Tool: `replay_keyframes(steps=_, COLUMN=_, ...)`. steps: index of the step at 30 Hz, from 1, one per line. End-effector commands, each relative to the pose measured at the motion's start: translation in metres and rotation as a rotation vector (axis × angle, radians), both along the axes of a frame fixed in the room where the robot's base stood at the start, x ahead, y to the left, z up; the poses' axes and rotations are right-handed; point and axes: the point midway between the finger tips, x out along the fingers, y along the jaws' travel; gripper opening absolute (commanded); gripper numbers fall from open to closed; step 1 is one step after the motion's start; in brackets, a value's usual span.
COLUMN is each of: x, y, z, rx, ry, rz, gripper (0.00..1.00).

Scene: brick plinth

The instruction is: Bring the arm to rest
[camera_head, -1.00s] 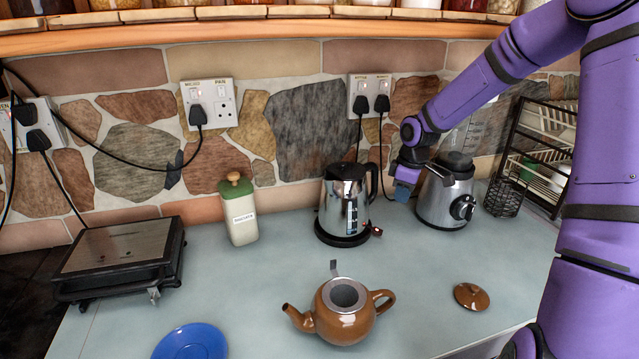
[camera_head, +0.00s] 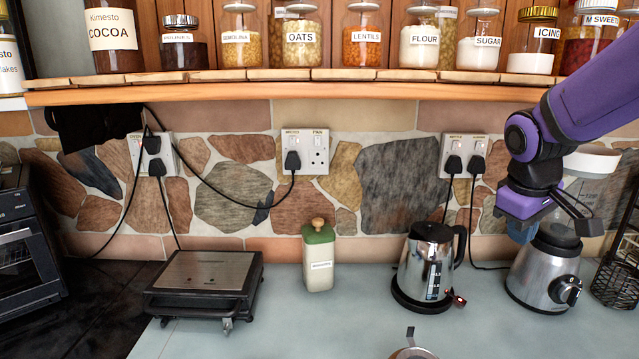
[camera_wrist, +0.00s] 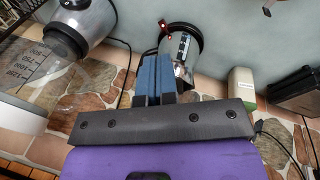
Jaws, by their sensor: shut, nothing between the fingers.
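My purple arm comes in from the right in the head view. My gripper (camera_head: 520,232) hangs above the counter, between the kettle and the blender. In the wrist view its blue fingers (camera_wrist: 156,78) lie close together with nothing between them. The gripper is shut and empty. In the wrist view the fingers overlap part of the steel kettle (camera_wrist: 187,48), with no contact visible.
The kettle (camera_head: 428,262) stands left of my gripper, the blender (camera_head: 545,270) just right and below. A wire rack (camera_head: 622,255) is at the far right. A green-topped canister (camera_head: 319,262) and a grill (camera_head: 205,285) stand left. Jars line the shelf (camera_head: 300,88) above.

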Motion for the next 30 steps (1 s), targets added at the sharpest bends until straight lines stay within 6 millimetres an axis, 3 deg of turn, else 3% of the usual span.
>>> replay_keyframes(steps=3, x=-0.03, y=0.011, z=0.022, rx=0.015, ry=-0.063, rz=-0.061, gripper=0.0)
replay_keyframes(steps=9, x=-0.081, y=0.024, z=0.047, rx=0.08, ry=-0.162, rz=-0.165, gripper=0.0)
replay_keyframes(steps=18, x=-0.15, y=0.037, z=0.064, rx=0.244, ry=-0.278, rz=-0.286, gripper=0.0)
replay_keyframes(steps=24, x=-0.172, y=0.039, z=0.065, rx=0.317, ry=-0.307, rz=-0.322, gripper=0.0)
replay_keyframes(steps=30, x=-0.176, y=0.039, z=0.065, rx=0.33, ry=-0.31, rz=-0.33, gripper=0.0)
